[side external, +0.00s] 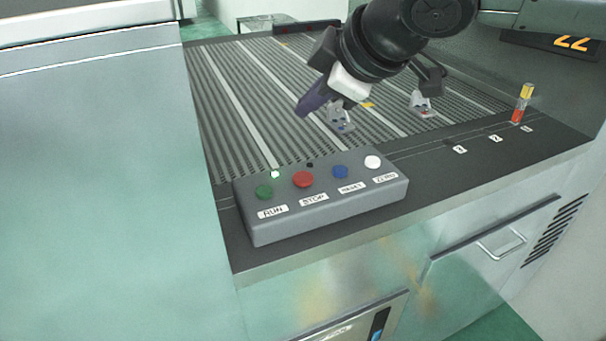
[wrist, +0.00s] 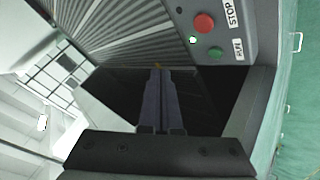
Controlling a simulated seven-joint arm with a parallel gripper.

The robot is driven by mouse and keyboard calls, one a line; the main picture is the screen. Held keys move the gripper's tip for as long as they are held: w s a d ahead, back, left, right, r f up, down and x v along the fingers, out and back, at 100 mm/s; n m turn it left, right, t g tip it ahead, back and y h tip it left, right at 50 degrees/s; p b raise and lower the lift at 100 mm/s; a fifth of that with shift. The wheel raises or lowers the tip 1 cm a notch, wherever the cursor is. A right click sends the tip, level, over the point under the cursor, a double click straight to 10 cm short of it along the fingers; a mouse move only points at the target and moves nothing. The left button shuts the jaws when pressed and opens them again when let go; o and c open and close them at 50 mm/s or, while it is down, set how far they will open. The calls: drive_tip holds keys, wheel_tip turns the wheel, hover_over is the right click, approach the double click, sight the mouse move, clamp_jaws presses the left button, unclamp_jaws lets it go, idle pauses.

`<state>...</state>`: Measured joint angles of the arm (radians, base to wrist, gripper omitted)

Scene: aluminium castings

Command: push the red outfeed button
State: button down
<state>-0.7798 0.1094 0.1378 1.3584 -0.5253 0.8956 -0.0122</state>
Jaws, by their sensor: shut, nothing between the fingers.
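The red button (side external: 303,179) sits on a grey control box (side external: 330,208) above a label reading STOP, between a green button (side external: 264,191) and a blue one (side external: 340,171). In the wrist view the red button (wrist: 204,23) is at the upper right, with the green button (wrist: 215,53) below it. My gripper (side external: 303,110) is above the ribbed bed, behind the box and apart from the button. In the wrist view its fingers (wrist: 159,72) are together and empty, pointing at the bed's dark edge.
A white button (side external: 373,162) is at the box's right end. A small green light (side external: 275,174) shows behind the green button. The ribbed bed (side external: 240,110) lies behind the box. A red and yellow vial (side external: 521,104) stands at the right edge. A pale cabinet (side external: 95,180) rises at left.

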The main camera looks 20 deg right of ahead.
sight(309, 180)
drive_tip(key=shift+f, duration=4.4)
drive_tip(key=shift+f, duration=0.15)
drive_tip(key=shift+f, duration=0.25)
drive_tip(key=shift+f, duration=0.5)
drive_tip(key=shift+r, duration=0.9)
